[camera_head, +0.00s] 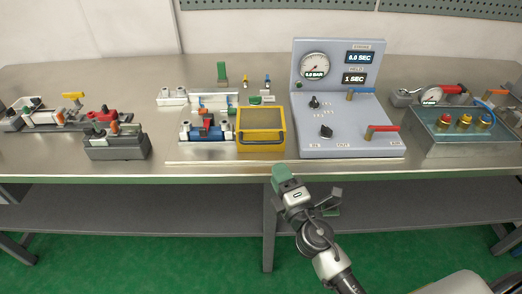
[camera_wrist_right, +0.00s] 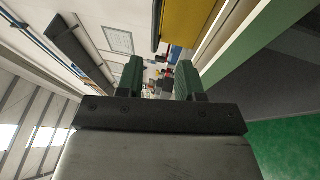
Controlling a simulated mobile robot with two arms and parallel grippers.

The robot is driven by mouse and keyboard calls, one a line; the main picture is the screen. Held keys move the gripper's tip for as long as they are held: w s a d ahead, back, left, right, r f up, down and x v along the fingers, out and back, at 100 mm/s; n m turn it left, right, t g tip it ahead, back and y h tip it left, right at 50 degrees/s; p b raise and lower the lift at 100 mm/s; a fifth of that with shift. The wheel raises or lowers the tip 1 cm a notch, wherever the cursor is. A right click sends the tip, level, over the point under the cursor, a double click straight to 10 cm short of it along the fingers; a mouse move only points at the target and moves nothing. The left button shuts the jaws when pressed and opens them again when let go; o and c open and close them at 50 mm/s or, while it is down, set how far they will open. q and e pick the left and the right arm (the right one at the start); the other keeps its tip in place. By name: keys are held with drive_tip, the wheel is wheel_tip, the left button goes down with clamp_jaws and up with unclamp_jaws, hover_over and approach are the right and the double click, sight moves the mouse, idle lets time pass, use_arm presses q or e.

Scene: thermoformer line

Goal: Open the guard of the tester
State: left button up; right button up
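The tester is a fixture on the bench with blue and white parts (camera_head: 205,131) and a yellow-framed guard with a dark tinted window (camera_head: 261,124) at its right side. The guard looks shut; its hinge cannot be made out. In the right wrist view a yellow surface (camera_wrist_right: 186,20), apparently the guard, shows at the top. My right gripper (camera_head: 300,190) is in front of the bench edge, below and slightly right of the guard, apart from it. In the wrist view its green fingertips (camera_wrist_right: 159,78) stand apart with nothing between them. My left gripper is not in view.
A grey panel with a gauge and displays (camera_head: 348,125) stands right of the guard. A box with several coloured fittings (camera_head: 463,124) is at far right; clamps and a dark block (camera_head: 117,147) are at left. The bench's front edge (camera_head: 220,174) lies beside my right gripper.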

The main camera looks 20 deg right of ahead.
sight(262, 143)
drive_tip(key=x, duration=0.3)
drive_tip(key=p+x, duration=0.1)
drive_tip(key=x, duration=0.3)
drive_tip(key=p+x, duration=0.1)
drive_tip(key=x, duration=0.2)
drive_tip(key=shift+w+a+r, duration=0.15)
drive_tip(key=shift+w+r, duration=0.15)
drive_tip(key=shift+r, duration=0.05)
clamp_jaws()
